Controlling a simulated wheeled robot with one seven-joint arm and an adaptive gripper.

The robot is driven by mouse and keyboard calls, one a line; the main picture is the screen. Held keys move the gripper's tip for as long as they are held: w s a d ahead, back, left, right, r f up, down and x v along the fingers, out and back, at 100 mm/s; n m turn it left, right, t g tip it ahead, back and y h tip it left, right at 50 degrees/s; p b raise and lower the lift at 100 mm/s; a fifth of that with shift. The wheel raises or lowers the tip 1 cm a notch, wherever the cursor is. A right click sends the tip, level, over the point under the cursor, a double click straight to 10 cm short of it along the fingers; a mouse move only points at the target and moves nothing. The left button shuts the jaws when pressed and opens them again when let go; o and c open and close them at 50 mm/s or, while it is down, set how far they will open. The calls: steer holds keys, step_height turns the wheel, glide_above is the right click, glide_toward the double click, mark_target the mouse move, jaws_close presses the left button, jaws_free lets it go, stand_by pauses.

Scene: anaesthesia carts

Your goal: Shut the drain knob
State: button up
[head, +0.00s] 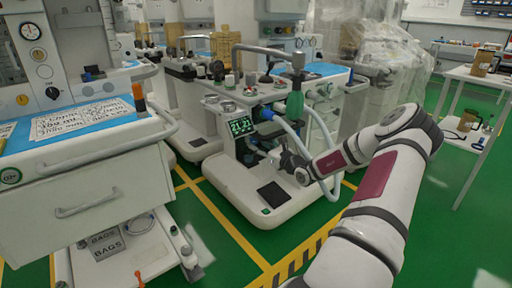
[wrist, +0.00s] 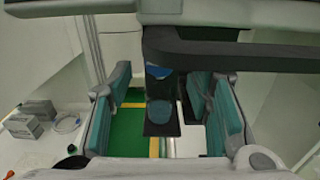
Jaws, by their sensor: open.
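The cart in the middle of the head view (head: 262,195) has a green-digit display (head: 240,126), hoses and a green canister (head: 295,105). My gripper (head: 282,160) reaches in at the right of its lower front, below the blue hose fitting. In the wrist view my gripper (wrist: 160,98) is open, its teal finger pads wide apart with nothing held. A dark upright part with a rounded blue face (wrist: 160,112) shows between the fingers, under a dark horizontal bar (wrist: 235,50). I cannot tell which part is the drain knob, or whether a finger touches anything.
A pale corrugated hose (head: 318,125) loops close beside my gripper. A drawer cart with papers (head: 85,117) stands at the left. A white table (head: 481,75) is at the right. Plastic sheeting (head: 388,55) covers equipment behind. Green floor (head: 215,235) is open in front.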

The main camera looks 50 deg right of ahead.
mark_target(253, 140)
steer(key=shift+b+x, duration=0.3)
steer(key=shift+x, duration=1.05)
steer(key=shift+c, duration=0.2)
jaws_close()
steer(key=shift+r+m+p, duration=0.1)
steer(key=shift+m+p, duration=0.2)
steer(key=shift+p, duration=0.35)
steer(key=m+p, duration=0.2)
steer(key=p, duration=0.2)
steer(key=shift+r, duration=0.1)
steer(key=m+p, duration=0.3)
steer(key=shift+f, duration=0.2)
